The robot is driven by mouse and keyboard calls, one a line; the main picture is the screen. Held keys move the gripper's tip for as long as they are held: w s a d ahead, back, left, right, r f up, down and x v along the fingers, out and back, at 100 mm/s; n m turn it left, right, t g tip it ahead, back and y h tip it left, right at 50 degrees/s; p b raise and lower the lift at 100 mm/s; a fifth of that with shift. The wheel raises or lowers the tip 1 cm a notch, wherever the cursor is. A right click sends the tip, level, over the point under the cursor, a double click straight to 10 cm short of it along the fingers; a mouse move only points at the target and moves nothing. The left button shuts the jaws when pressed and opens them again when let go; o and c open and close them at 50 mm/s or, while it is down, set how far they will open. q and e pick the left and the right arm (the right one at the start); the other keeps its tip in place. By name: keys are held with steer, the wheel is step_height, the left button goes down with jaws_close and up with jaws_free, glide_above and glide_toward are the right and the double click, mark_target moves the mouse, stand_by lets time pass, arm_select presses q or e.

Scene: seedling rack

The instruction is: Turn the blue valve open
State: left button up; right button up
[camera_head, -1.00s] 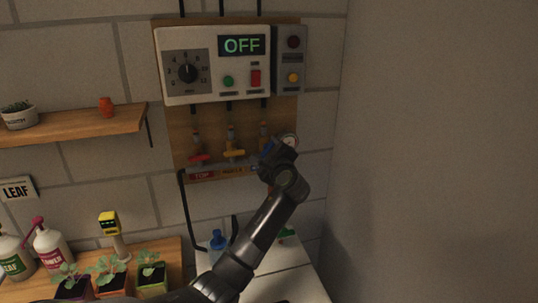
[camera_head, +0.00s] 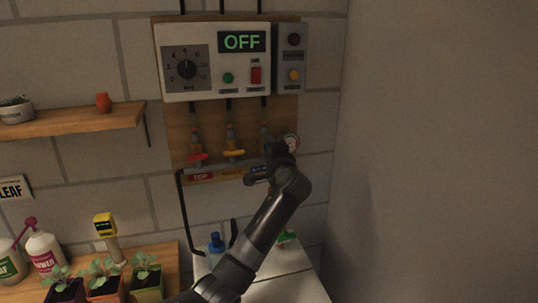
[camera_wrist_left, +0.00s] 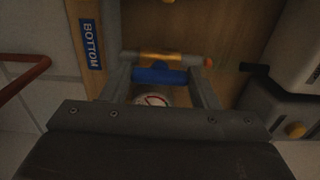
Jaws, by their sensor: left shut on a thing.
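The blue valve's handle (camera_wrist_left: 160,76) lies crosswise between the two fingers of my left gripper (camera_wrist_left: 160,82) in the left wrist view, beside a brass-coloured fitting (camera_wrist_left: 155,57). The gripper is shut on this handle. In the head view my left gripper (camera_head: 278,155) is at the right end of the valve row and hides the blue handle. The red valve (camera_head: 194,157) and the yellow valve (camera_head: 233,153) stand to its left, with handles crosswise. My right gripper is not in view.
A control box (camera_head: 214,62) reading OFF hangs above the valves. A round gauge (camera_head: 291,142) sits right beside my gripper. A blue BOTTOM label (camera_wrist_left: 90,44) shows in the wrist view. Seedling pots (camera_head: 104,287) and a blue-capped bottle (camera_head: 216,246) stand below left.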

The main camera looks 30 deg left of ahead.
arm_select(q)
steer(key=shift+f, duration=0.15)
stand_by(0.3)
steer(key=o, duration=1)
steer(key=shift+d, duration=0.1)
steer(key=shift+b+v, duration=2.25)
steer(key=shift+v, duration=6.4)
steer(key=shift+s, duration=0.1)
